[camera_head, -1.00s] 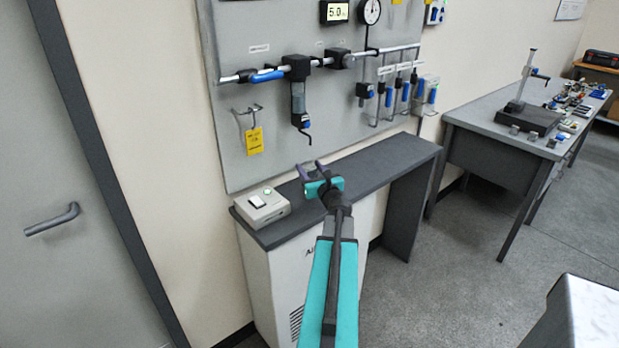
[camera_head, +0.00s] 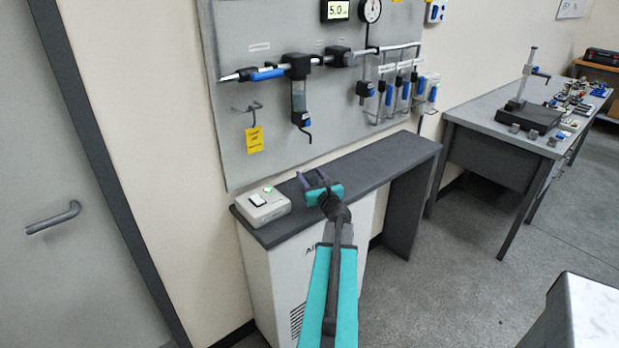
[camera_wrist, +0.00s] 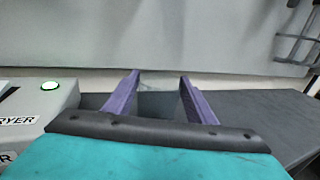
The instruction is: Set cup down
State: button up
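My gripper (camera_head: 315,178) is low over the dark bench top, in front of the panel. Its two purple fingers stand apart in the wrist view (camera_wrist: 160,92). A pale, see-through grey-green shape, apparently the clear cup (camera_wrist: 159,104), fills the gap between them, with the fingers at its sides. Its outline is faint, and its base is hidden behind the gripper's dark front edge. I cannot tell whether it touches the bench top. In the head view the cup cannot be made out.
The dark bench top (camera_head: 385,160) is clear to the right of my gripper. A pale dryer box (camera_head: 263,207) with a green light sits close on the left. The panel behind carries an air line with a hanging filter bowl (camera_head: 299,97) and a hook with a yellow tag (camera_head: 254,140).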

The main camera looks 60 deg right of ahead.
jog(key=o, duration=0.3)
jog(key=shift+r+p, duration=0.2)
jog(key=shift+p, duration=0.1)
jog(key=shift+b+v, duration=1.2)
jog(key=shift+v, duration=3.4)
jog(key=shift+a+r+p, duration=0.1)
jog(key=shift+r+p, duration=0.05)
jog(key=shift+p, duration=0.3)
jog(key=p+v, duration=0.2)
jog(key=p, duration=0.1)
jog(key=shift+s+a+p, duration=0.15)
jog(key=shift+s+p, duration=0.15)
jog(key=shift+p, duration=0.1)
jog(key=shift+s+f, duration=0.15)
jog(key=shift+f, duration=0.05)
